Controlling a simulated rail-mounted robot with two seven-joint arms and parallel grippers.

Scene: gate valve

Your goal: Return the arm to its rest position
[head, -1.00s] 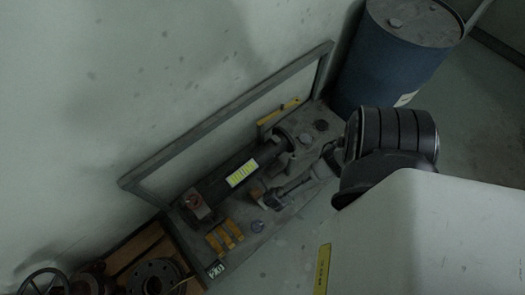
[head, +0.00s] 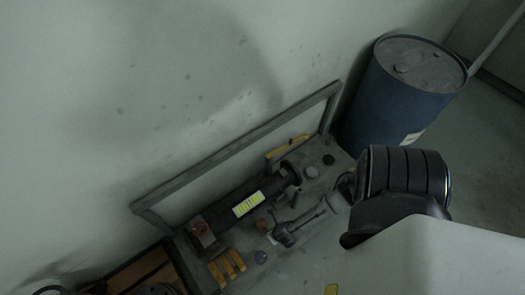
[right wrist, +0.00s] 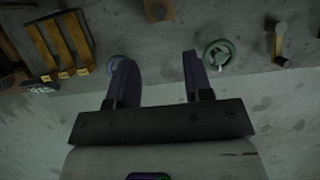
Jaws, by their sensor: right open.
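My right gripper (right wrist: 158,85) shows in the right wrist view with its two dark fingers spread apart and nothing between them. Past the fingertips is a grey surface. A small green handwheel (right wrist: 218,54) is just right of the right fingertip, apparently behind it. In the head view, the black ribbed joint (head: 405,172) and pale link (head: 440,258) of an arm of mine fill the lower right. I cannot make out gripper fingers there. My left gripper is in neither view.
A bench (head: 325,180) with a grey frame (head: 240,135) stands against the wall. It carries a dark cylinder with a yellow label (head: 249,204) and yellow blocks (head: 227,266). A blue drum (head: 395,105) stands behind the arm.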

